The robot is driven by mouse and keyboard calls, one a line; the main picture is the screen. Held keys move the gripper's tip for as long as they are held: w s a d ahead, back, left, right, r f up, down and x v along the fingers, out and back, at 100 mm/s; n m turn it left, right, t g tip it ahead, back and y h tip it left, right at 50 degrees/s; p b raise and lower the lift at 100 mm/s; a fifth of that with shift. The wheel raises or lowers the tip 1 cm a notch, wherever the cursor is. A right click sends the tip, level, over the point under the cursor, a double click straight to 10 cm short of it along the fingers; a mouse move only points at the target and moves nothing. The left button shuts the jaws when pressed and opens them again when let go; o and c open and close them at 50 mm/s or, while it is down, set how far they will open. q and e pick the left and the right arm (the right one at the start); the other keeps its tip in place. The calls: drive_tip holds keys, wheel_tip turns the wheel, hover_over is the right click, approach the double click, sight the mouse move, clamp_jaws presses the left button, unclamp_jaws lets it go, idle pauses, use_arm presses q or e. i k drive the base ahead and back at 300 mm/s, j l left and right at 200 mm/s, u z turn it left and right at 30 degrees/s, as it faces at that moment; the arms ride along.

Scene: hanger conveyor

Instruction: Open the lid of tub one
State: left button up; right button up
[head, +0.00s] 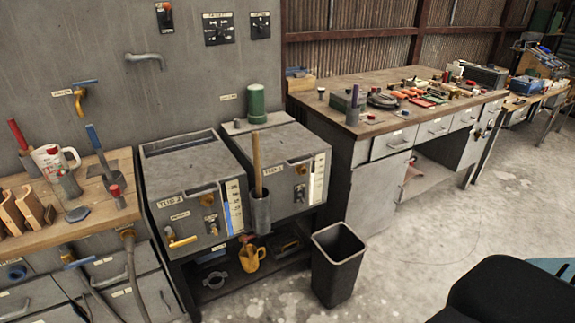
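Two grey metal tubs stand side by side against the wall. The right one, whose small label appears to read TUB 1 (290,185), has a flat grey lid (278,146) that looks shut. Its front carries a brass-coloured fitting, a dark switch and a white level scale. The left one, labelled TUB 2 (185,190), has a dark slot along the back of its top. A green cylinder (257,104) stands at the back edge of the right tub's top. Neither of my grippers is in view.
A dark holder (260,213) with a wooden handle (257,165) stands in front between the tubs. A black bin (336,263) is on the floor at front right. A cluttered workbench (365,85) is at right, and a wooden bench (90,208) with tools at left.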

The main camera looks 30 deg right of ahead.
sight(285, 143)
drive_tip(key=z, duration=1.65)
drive_tip(key=i+l, duration=0.15)
drive_tip(key=i, duration=1.25)
